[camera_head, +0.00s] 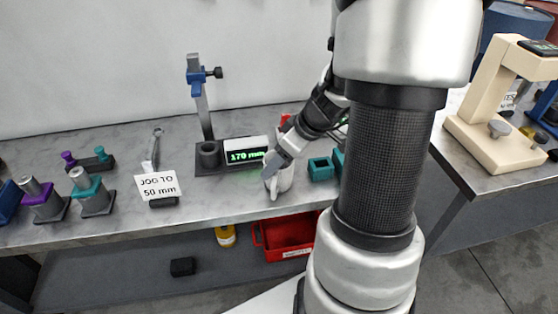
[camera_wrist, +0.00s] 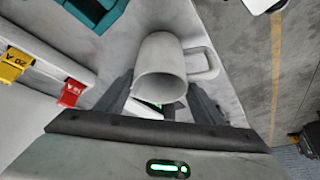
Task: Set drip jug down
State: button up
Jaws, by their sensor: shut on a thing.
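The drip jug (camera_head: 284,180) is a pale grey-white cup with a side handle, at the front part of the grey bench (camera_head: 232,205). My gripper (camera_head: 272,168) reaches down onto it from the upper right and is shut on it. In the wrist view the jug (camera_wrist: 160,72) sits between the two dark fingers of my gripper (camera_wrist: 162,95), its round end facing the camera and its handle to the right. I cannot tell whether its base touches the bench.
A display reading 170 mm (camera_head: 246,156) and a post stand (camera_head: 204,110) are left of the jug. A teal open box (camera_head: 321,168) is close on its right. A "JOG TO 50 mm" card (camera_head: 158,186) is farther left. A red bin (camera_head: 288,236) sits below the bench edge.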

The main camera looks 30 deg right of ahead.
jog(key=shift+f+b, duration=0.15)
jog(key=shift+b, duration=0.15)
jog(key=o, duration=1.1)
jog(key=shift+r+p, duration=0.3)
jog(key=shift+p, duration=0.15)
jog(key=p+v, duration=0.1)
jog(key=v, duration=1)
jog(key=shift+s+d+r, duration=0.2)
jog(key=shift+s+r, duration=0.05)
jog(key=shift+r, duration=0.05)
